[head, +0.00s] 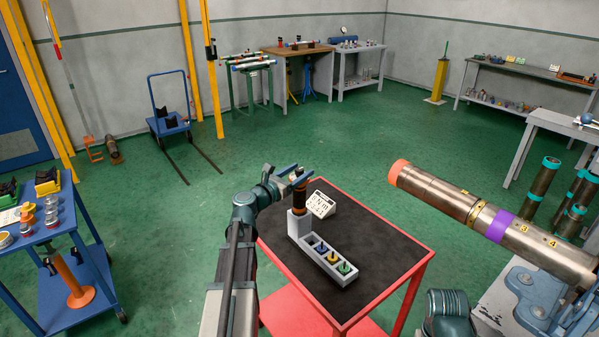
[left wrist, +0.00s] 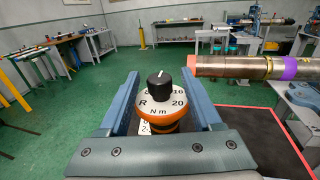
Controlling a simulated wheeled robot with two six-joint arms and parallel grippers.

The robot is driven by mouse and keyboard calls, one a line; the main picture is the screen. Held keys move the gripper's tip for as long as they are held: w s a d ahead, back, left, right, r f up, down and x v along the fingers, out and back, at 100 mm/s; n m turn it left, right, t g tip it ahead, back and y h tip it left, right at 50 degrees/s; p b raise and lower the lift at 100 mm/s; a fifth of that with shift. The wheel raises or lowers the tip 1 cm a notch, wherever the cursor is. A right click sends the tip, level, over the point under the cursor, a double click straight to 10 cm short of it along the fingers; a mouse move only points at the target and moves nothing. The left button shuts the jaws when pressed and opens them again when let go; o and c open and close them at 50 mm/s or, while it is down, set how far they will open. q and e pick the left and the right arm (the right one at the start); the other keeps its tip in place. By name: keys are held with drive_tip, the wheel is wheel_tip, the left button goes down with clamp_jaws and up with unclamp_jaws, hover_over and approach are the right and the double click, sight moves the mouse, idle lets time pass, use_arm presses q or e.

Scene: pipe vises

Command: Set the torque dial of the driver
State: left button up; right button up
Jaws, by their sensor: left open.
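The driver (head: 300,200) stands upright in the tall end of a grey holder (head: 294,227) on a cart, its orange top under my left gripper (head: 299,181). In the left wrist view its torque dial has a black knob (left wrist: 160,90) with a white pointer mark aimed roughly away from the camera. The light scale plate (left wrist: 160,104) reads R, N m, 16 and 20; the knob hides part of it. My left gripper's fingers stand open on both sides of the knob, with gaps visible. A white card (head: 321,204) marked N m stands behind the holder. My right gripper is not seen.
Blue, yellow and green bits (head: 333,257) sit in the holder's low row. The red-rimmed cart's black top (head: 385,250) is mostly clear. A large steel pipe (head: 450,203) with an orange end lies in a vise at right. A blue trolley (head: 50,235) stands at left.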

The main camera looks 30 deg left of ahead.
use_arm(q)
drive_tip(key=shift+w, duration=0.2)
clamp_jaws()
idle(0.3)
